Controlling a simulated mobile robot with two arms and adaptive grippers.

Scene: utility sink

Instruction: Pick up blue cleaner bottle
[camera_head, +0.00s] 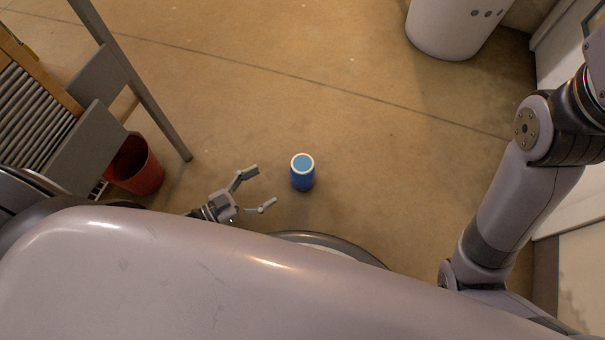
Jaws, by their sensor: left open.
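A blue cleaner bottle (302,178) with a white-rimmed, lighter blue top stands upright on the brown floor, near the middle of the head view. My left gripper (260,189) is to the left of the bottle. Its fingers are spread open and point toward the bottle, with a gap between the fingertips and the bottle. Nothing is between the fingers. My right arm is at the right side of the view, and its gripper is not visible.
A red bin (136,167) stands at the left, beside a grey-legged frame (143,88). A white rounded cylinder (447,27) stands at the top right. White cabinets line the right edge. The floor around the bottle is clear.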

